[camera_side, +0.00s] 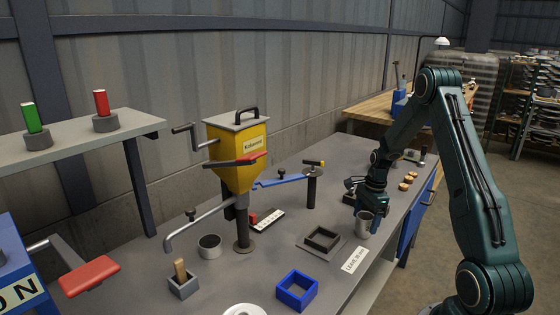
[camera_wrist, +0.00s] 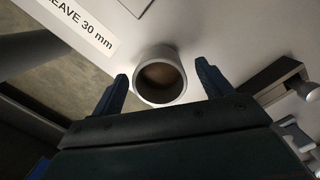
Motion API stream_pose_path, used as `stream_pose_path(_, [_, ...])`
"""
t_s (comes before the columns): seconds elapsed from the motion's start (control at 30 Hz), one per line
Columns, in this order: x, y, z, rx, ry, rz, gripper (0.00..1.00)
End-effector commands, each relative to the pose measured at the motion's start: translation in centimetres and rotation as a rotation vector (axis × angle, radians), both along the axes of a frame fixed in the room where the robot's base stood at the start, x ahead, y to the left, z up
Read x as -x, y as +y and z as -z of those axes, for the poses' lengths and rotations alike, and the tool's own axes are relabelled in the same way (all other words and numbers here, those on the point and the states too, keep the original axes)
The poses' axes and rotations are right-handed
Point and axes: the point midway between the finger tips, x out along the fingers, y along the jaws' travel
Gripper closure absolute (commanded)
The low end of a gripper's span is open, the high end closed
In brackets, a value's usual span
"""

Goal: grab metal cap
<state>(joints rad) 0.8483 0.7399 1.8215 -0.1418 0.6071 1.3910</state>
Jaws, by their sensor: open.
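The metal cap (camera_side: 365,224) looks like a grey round metal cup standing upright on the grey bench, near its right edge. My gripper (camera_side: 367,207) is just above or around it in the side view. In the wrist view the cap (camera_wrist: 159,94) shows its round open mouth between the two dark fingertips of my gripper (camera_wrist: 162,72). The fingers are spread, with a visible gap on each side of the cap. I cannot tell exactly how far the fingertips reach down beside it.
A white "LEAVE 30 mm" label (camera_side: 355,260) and a dark square frame (camera_side: 322,239) lie left of the cap. A blue square frame (camera_side: 297,290), another grey cup (camera_side: 209,246) and a yellow hopper (camera_side: 238,153) stand farther left. Several small gold pieces (camera_side: 408,180) lie behind.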

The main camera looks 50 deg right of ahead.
Motion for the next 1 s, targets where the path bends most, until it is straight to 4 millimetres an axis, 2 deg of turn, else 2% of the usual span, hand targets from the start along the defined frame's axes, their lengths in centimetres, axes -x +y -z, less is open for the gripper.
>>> stream_pose_path(0.2, [-0.08, 0.16, 1.3, 0.0, 0.0, -0.001, 0.22])
stream_pose_path(0.67, [-0.07, 0.15, 1.29, 0.0, 0.0, -0.001, 0.22])
stream_pose_path(0.9, [-0.07, 0.15, 1.28, 0.0, 0.0, -0.001, 0.67])
stream_pose_path(0.97, [-0.07, 0.15, 1.28, 0.0, 0.0, -0.001, 0.79])
stream_pose_path(1.0, [-0.1, 0.12, 1.23, 0.001, -0.002, -0.001, 0.81])
